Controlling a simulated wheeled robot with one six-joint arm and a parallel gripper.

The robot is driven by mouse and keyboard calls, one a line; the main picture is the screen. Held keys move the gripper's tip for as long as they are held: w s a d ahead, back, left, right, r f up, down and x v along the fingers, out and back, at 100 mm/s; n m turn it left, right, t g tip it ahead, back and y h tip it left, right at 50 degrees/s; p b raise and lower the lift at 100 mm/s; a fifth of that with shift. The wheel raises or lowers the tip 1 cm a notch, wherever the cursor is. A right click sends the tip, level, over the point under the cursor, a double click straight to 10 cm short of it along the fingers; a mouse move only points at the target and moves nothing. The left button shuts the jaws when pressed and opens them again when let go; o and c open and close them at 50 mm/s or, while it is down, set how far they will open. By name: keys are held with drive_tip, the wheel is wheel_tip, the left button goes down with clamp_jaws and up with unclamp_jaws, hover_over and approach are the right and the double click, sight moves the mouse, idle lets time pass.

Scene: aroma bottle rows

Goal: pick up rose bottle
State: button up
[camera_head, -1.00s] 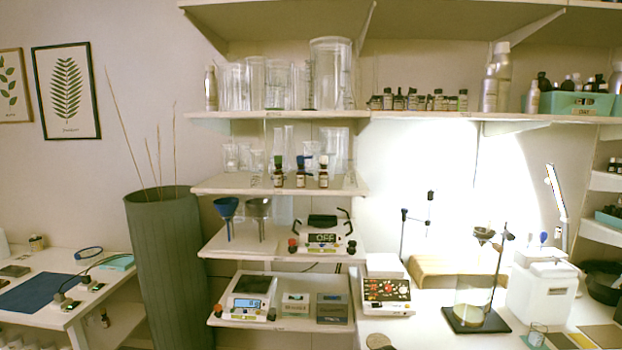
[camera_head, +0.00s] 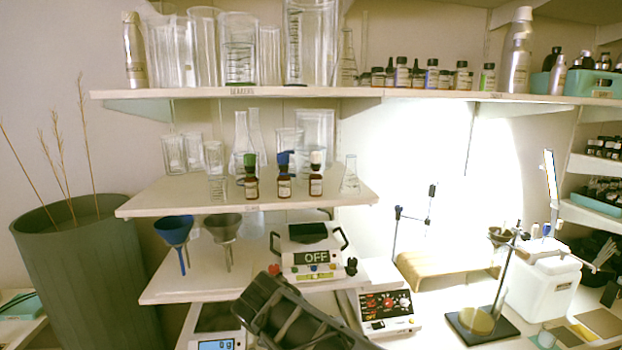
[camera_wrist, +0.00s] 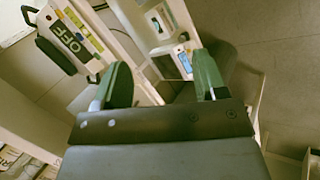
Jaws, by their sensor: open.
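Three small amber bottles stand in a row on the middle shelf in the head view: a green-capped one (camera_head: 251,178), a blue-capped one (camera_head: 284,180) and a white-capped one (camera_head: 316,180). Their labels are too small to read, so I cannot tell which is rose. My gripper shows in the wrist view (camera_wrist: 160,85) with two green fingers apart and nothing between them. In the head view my dark arm (camera_head: 285,315) is at the bottom, below and in front of the bottle shelf. No bottle shows in the wrist view.
A clear flask (camera_head: 349,175) stands right of the bottles, with beakers behind. The upper shelf (camera_head: 240,92) overhangs them.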

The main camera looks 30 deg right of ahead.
drive_tip(key=w+d+r+n+t+h+p, duration=0.1)
drive_tip(key=w+d+r+n+h, duration=0.25)
drive_tip(key=r, duration=0.25)
drive_tip(key=w+d+r+n+t+h+p, duration=0.1)
drive_tip(key=w+d+r+n+h, duration=0.25)
drive_tip(key=r+n, duration=0.2)
drive_tip(key=n+t+h+p, duration=0.2)
drive_tip(key=n+h, duration=0.2)
drive_tip(key=n, duration=0.3)
approach(313, 179)
drive_tip(key=p+x, duration=0.1)
drive_tip(key=x, duration=0.4)
drive_tip(key=shift+d+f, duration=0.15)
drive_tip(key=shift+f, duration=0.05)
drive_tip(key=shift+w+d+f, duration=0.1)
drive_tip(key=shift+w+d, duration=0.15)
drive_tip(key=shift+d, duration=0.25)
drive_tip(key=shift+w+d+r+p, duration=0.2)
drive_tip(key=shift+w+d+p, duration=0.05)
drive_tip(key=shift+d+p, duration=0.25)
drive_tip(key=p+x, duration=0.1)
drive_tip(key=x, duration=0.2)
drive_tip(key=shift+w+d+r+p, duration=0.1)
drive_tip(key=shift+p, duration=0.25)
drive_tip(key=shift+w+d, duration=0.2)
drive_tip(key=shift+d, duration=0.2)
drive_tip(key=shift+c, duration=0.2)
